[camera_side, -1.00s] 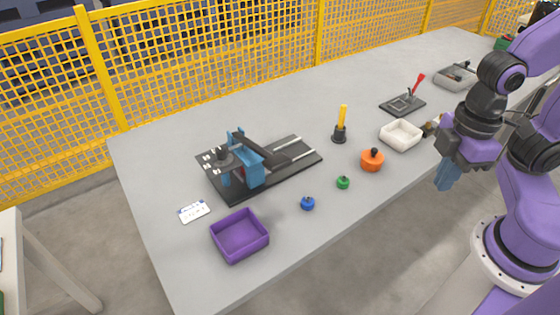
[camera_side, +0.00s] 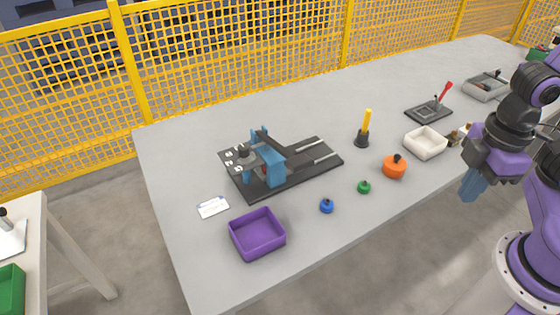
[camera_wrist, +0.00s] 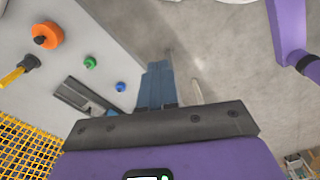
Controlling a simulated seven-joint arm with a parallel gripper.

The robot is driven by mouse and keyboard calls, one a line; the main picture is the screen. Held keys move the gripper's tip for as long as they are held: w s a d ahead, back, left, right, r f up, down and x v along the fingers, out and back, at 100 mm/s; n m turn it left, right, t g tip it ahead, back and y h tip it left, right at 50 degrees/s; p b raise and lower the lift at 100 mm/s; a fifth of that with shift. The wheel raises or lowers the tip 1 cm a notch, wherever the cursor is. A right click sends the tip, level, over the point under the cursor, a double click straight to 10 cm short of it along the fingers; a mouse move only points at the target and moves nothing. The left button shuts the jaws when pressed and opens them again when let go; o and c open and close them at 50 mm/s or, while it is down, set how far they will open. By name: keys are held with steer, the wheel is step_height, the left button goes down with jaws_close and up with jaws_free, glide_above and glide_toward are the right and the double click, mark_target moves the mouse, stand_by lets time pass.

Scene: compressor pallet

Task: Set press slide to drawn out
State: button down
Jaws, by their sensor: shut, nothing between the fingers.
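The press (camera_side: 275,170) stands on the left half of the table in the side view. It has a dark base plate with two pale rails (camera_side: 318,156) at its right, a blue frame and a grey top plate. The slide's own position is hard to tell at this size. Part of the dark base with a rail (camera_wrist: 82,97) shows in the wrist view; the rest is hidden behind my gripper. My gripper (camera_side: 470,190) hangs off the table's front edge at the right, far from the press. Its blue fingers (camera_wrist: 157,85) are together and empty.
A purple tray (camera_side: 257,248), blue knob (camera_side: 326,207), green knob (camera_side: 364,188), orange knob (camera_side: 395,168) and white tray (camera_side: 425,153) line the front. A yellow-handled tool (camera_side: 364,130) stands behind them. A yellow mesh fence (camera_side: 240,65) runs behind the table.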

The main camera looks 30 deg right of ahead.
steer(key=c, duration=1.8)
jaws_free()
steer(key=o, duration=0.5)
steer(key=shift+c, duration=0.2)
steer(key=o, duration=0.4)
steer(key=w+a+r+m, duration=0.2)
steer(key=w+a+m, duration=0.3)
steer(key=w, duration=0.5)
steer(key=shift+w+a, duration=0.15)
steer(key=shift+a, duration=0.8)
steer(key=w+a+f+m, duration=0.15)
steer(key=w+m, duration=0.45)
steer(key=w, duration=0.6)
steer(key=w+a+m, duration=0.3)
steer(key=w+m, duration=0.2)
steer(key=w, duration=0.6)
steer(key=w+d+f+m, duration=0.35)
steer(key=w+m, duration=0.25)
steer(key=w, duration=0.4)
step_height(320, 180, down, 17)
steer(key=shift+w+a+f, duration=0.15)
steer(key=shift+f, duration=0.05)
